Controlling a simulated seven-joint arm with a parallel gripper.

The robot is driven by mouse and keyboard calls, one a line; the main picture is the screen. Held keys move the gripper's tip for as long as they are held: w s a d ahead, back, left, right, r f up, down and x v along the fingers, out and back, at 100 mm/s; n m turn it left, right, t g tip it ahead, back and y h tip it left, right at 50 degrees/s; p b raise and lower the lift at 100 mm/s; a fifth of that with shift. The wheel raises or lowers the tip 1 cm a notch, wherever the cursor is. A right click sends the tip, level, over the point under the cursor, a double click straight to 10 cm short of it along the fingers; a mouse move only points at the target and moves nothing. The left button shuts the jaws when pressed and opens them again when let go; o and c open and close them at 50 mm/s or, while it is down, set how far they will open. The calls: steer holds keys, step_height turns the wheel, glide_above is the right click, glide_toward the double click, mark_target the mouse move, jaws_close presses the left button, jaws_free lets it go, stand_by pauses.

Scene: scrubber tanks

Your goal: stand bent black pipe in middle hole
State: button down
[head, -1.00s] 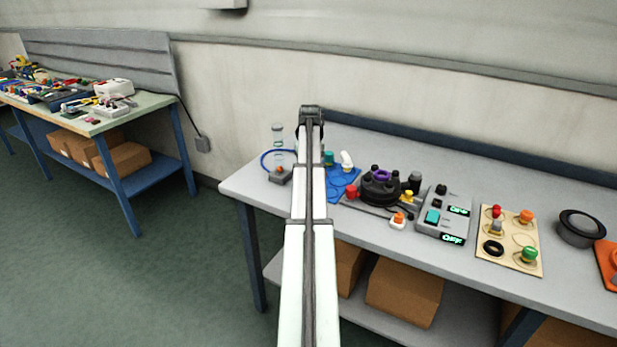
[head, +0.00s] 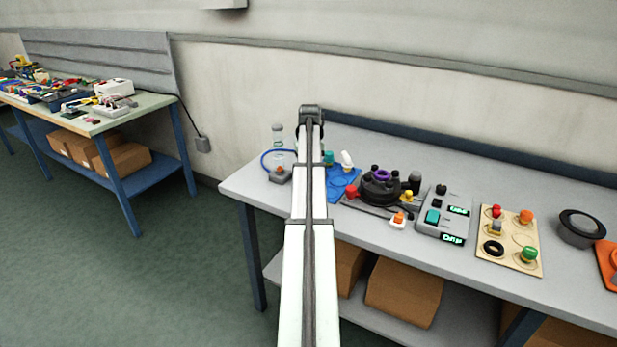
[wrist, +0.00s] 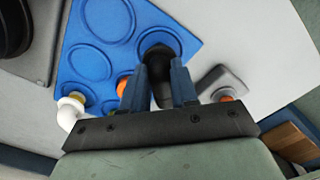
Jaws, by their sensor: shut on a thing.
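In the wrist view my gripper (wrist: 160,90) has its two blue fingers closed on the bent black pipe (wrist: 162,62). The pipe's dark upper part shows between and beyond the fingers, over a round outline at the edge of the blue board (wrist: 95,45). I cannot tell whether the pipe's lower end is in a hole or above it. The blue board also shows in the head view (head: 342,186), where my arm hides the gripper and the black pipe. A white bent pipe (wrist: 68,118) with a yellow part stands at the board's corner.
An orange piece (wrist: 122,86) is close beside the left finger. A grey box with an orange button (wrist: 222,82) lies right of the gripper. In the head view a dark round device (head: 380,190) and a grey control box (head: 444,216) stand right of the board.

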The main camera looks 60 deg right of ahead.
steer(key=shift+r, duration=2.4)
steer(key=s+d+r+m, duration=0.15)
steer(key=s+r, duration=0.25)
steer(key=s, duration=0.4)
steer(key=s+d+r+m, duration=0.1)
steer(key=s+d+r, duration=0.2)
steer(key=s, duration=0.5)
steer(key=s+d+r+m, duration=0.15)
steer(key=s+r, duration=0.25)
steer(key=s, duration=0.4)
step_height(320, 180, down, 6)
steer(key=d+n, duration=0.1)
steer(key=shift+f, duration=1.45)
stand_by(1.1)
